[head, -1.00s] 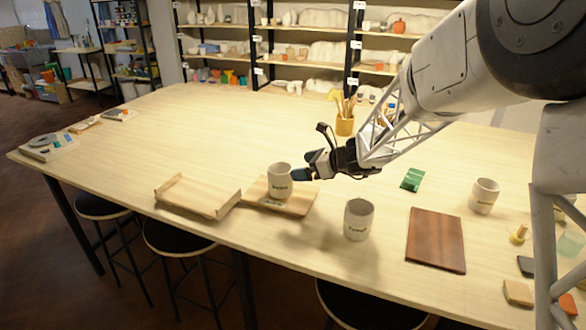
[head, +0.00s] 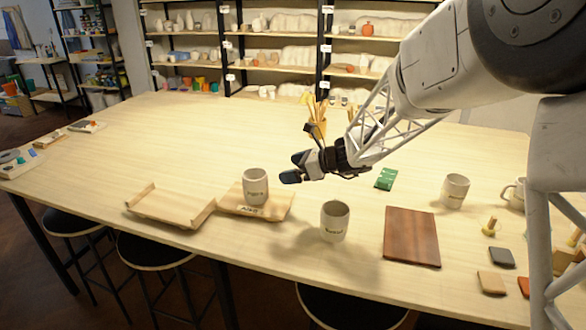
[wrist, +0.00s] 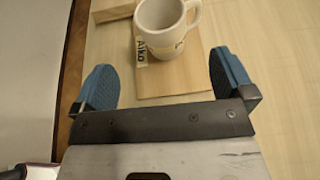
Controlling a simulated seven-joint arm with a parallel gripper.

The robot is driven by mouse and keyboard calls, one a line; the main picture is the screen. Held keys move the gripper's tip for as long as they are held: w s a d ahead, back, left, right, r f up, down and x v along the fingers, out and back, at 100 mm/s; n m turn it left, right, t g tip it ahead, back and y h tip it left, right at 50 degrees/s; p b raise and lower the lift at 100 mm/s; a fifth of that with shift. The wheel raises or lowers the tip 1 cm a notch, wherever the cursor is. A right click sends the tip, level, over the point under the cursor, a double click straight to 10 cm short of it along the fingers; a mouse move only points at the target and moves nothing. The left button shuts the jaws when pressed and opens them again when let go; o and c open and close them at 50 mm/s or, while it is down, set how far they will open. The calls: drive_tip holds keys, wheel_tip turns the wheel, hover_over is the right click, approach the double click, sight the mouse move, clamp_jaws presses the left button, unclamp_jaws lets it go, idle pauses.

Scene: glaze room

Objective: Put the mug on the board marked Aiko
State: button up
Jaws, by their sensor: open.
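A pale mug (head: 256,187) stands upright on a light wooden board (head: 280,208) near the table's front edge. The board carries a label that reads Aiko in the wrist view (wrist: 142,48).
A shallow wooden tray (head: 170,206) lies left of the board. Another pale mug (head: 335,222) stands to the right, then a dark brown board (head: 411,237). More mugs (head: 454,191) and small blocks lie further right. A tool pot (head: 316,129) stands behind. The table's middle is clear.

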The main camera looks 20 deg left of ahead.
drive_tip(key=shift+d, duration=0.1)
idle(0.3)
drive_tip(key=s+d+r+n+t+h, duration=0.1)
drive_tip(key=s+d+n+h, duration=0.5)
drive_tip(key=s+d, duration=1.3)
drive_tip(key=s+d+r+n+t+h, duration=0.1)
drive_tip(key=s+d+r+n+h, duration=0.3)
drive_tip(key=s+d, duration=1.5)
drive_tip(key=d+n+h, duration=0.3)
drive_tip(key=d+n, duration=0.1)
drive_tip(key=n, duration=0.3)
drive_tip(key=shift+s+d+r+n+t+h, duration=0.15)
drive_tip(key=shift+s+r+n+t+h, duration=0.15)
drive_tip(key=shift+n, duration=0.1)
